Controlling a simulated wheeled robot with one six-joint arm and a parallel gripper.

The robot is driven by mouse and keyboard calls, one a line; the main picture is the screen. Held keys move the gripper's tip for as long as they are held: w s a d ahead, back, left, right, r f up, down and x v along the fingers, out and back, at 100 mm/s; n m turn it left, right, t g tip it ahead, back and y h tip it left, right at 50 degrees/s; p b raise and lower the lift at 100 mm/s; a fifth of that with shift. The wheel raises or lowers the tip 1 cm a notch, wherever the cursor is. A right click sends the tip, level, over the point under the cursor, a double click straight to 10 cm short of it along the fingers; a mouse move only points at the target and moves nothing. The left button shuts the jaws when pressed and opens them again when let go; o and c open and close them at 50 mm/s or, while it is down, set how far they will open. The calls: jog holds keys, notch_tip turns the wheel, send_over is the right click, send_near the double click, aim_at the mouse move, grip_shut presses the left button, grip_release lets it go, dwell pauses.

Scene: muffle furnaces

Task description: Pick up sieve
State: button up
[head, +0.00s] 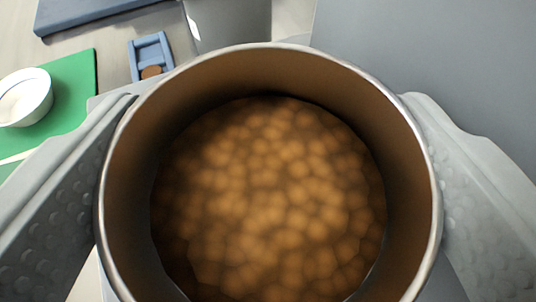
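The sieve (120,215) is a round metal vessel with a shiny rim and brownish inner walls. It fills the middle of the head view, and its bottom shows a brown, bumpy, cell-like pattern (270,200). My gripper (270,185) has one grey, dimpled finger at the left and one at the right of the sieve. Both fingers lie against its outer wall, with the sieve between them. The sieve's outside and what lies beneath it are hidden.
A green mat (78,85) with a white bowl (25,97) on it lies at the left. A small blue holder (151,52) with a brown round piece stands behind. A dark blue flat board (85,10) lies at the top left. A grey cylindrical object (232,22) stands just behind the sieve.

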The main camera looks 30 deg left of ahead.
aim_at(268, 192)
notch_tip(268, 192, up, 18)
dwell(0.6)
